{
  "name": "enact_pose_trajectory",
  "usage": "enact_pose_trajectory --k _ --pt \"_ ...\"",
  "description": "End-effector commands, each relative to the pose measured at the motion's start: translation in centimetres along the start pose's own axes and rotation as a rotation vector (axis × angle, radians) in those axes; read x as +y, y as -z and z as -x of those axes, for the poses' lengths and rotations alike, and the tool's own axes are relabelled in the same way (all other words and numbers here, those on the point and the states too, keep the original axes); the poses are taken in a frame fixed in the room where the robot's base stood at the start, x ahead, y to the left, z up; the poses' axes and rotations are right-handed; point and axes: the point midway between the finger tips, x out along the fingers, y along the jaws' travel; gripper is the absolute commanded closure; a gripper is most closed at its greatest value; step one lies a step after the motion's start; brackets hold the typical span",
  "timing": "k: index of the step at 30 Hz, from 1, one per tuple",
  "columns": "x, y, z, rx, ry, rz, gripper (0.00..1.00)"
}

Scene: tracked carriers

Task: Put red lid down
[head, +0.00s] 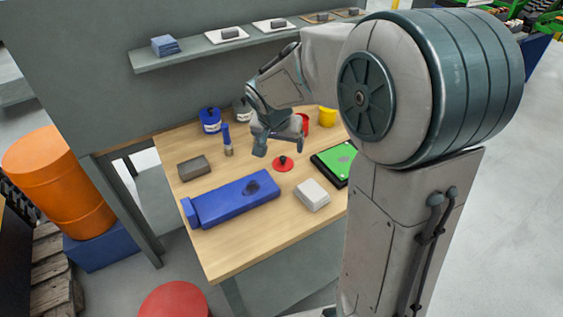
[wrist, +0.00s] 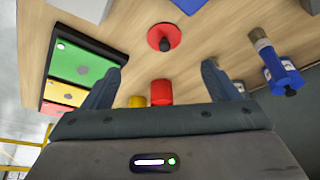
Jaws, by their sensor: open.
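The red lid (head: 283,164), a flat red disc with a dark knob, lies on the wooden table (head: 225,255). It also shows in the wrist view (wrist: 164,37), near the top middle, beyond the fingertips. My gripper (head: 277,146) is above the table, just up and left of the lid in the head view. Its two fingers are spread with nothing between them, and they are apart from the lid. The wrist view shows both fingers of my gripper (wrist: 163,88) on either side. A red container (wrist: 162,91) stands between them in that picture, farther off; in the head view my gripper partly hides it.
A blue toolbox-like block (head: 232,199), a white block (head: 312,195), a grey block (head: 194,168) and a green-topped tray (head: 335,160) lie around the lid. A shelf (head: 190,55) runs above.

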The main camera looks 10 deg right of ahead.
Motion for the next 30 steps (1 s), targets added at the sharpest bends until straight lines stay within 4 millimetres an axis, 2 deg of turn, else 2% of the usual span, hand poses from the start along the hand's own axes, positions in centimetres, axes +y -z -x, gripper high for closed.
enact_pose_trajectory --k 3,9,17,25,30 --pt "0.1 -0.1 -2.7 -0.006 -0.002 0.000 0.18" --pt "0.0 -0.1 -5.8 -0.003 -0.001 0.000 0.18" --pt "-0.1 0.1 -7.4 -0.003 -0.001 0.001 0.18" --pt "-0.7 0.4 -10.7 -0.004 -0.002 0.002 0.18" --pt "-0.8 0.4 -11.8 -0.002 0.000 0.002 0.18"
